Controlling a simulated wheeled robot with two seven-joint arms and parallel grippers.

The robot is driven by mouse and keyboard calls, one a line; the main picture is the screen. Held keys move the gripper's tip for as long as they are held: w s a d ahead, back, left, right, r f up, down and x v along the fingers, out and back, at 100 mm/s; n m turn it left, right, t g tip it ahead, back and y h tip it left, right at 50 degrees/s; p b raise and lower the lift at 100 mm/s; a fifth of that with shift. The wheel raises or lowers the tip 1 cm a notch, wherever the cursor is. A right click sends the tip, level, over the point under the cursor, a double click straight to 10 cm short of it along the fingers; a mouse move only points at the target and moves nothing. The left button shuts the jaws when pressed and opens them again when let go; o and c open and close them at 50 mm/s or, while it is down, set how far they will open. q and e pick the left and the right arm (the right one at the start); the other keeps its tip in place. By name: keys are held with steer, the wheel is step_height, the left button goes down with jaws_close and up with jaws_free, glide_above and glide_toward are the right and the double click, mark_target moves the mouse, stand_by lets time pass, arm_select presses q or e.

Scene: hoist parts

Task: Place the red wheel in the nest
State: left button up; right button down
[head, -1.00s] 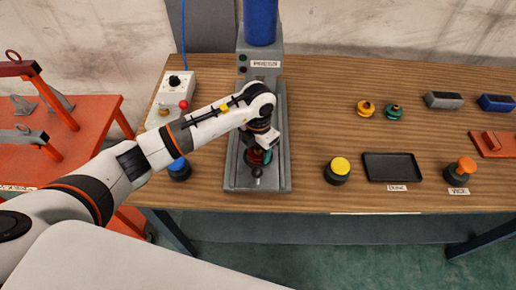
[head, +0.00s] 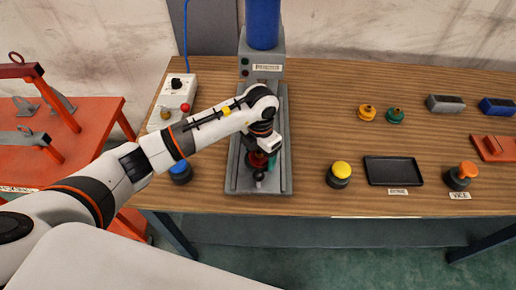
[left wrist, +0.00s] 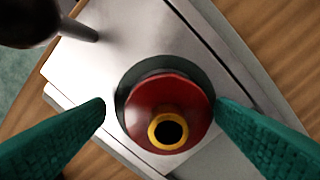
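The red wheel (left wrist: 168,112), with a yellow ring around a dark centre hole, sits in the round dark nest (left wrist: 121,86) on the grey press base. It looks slightly off-centre in the nest; I cannot tell whether it is fully seated. My left gripper (left wrist: 162,105) is open, its teal fingers on either side of the wheel, with a visible gap at the left finger. In the head view the wheel (head: 258,160) shows partly under my left gripper (head: 266,161), in front of the press column. My right gripper is not in view.
The press (head: 263,60) stands behind the wheel, with a dark-knobbed lever (left wrist: 30,18) close by.

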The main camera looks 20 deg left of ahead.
arm_select(q)
step_height(320, 180, up, 12)
steer(key=b, duration=0.2)
steer(key=shift+w+a, duration=0.15)
steer(key=shift+f, duration=0.15)
